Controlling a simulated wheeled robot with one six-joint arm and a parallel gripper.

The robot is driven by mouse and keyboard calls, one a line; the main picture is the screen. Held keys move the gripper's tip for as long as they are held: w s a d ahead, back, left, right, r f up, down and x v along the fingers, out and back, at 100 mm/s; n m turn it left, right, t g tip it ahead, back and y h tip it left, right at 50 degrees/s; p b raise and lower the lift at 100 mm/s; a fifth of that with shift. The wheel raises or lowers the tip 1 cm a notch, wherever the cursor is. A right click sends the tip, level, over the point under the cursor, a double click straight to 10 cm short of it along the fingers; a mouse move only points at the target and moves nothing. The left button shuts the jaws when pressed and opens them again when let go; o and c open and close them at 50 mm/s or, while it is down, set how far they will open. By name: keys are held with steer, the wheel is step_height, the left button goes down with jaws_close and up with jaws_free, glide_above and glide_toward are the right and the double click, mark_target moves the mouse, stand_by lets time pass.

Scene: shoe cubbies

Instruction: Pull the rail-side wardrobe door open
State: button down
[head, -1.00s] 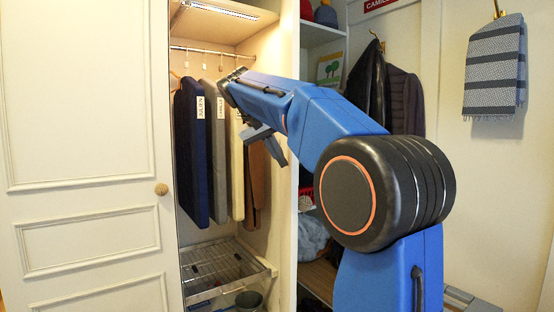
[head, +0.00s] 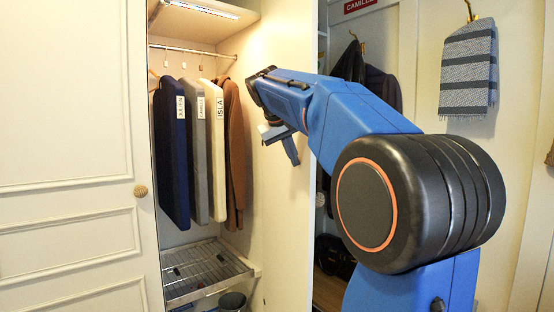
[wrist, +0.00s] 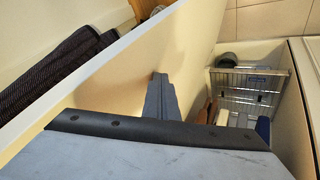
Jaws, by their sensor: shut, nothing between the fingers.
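A cream panelled door (head: 65,110) with a round knob (head: 141,191) near its right edge stands at the left in the head view. Right of it the wardrobe's rail section is uncovered, with a hanging rail (head: 190,49) across it. I cannot tell how far this door is swung. My gripper (head: 291,155) is shut and empty, in front of the cream side panel (head: 285,215) right of the garments, away from the knob. In the wrist view my gripper (wrist: 160,85) shows against the same panel (wrist: 120,85); I cannot tell if they touch.
Labelled garments (head: 197,150) hang from the rail above a wire shelf (head: 205,268). Right of the side panel is a cubby with dark coats (head: 365,75). A striped cloth (head: 468,70) hangs on the right wall.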

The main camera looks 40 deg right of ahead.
steer(key=s+d, duration=0.3)
steer(key=d, duration=1)
steer(key=shift+d, duration=0.15)
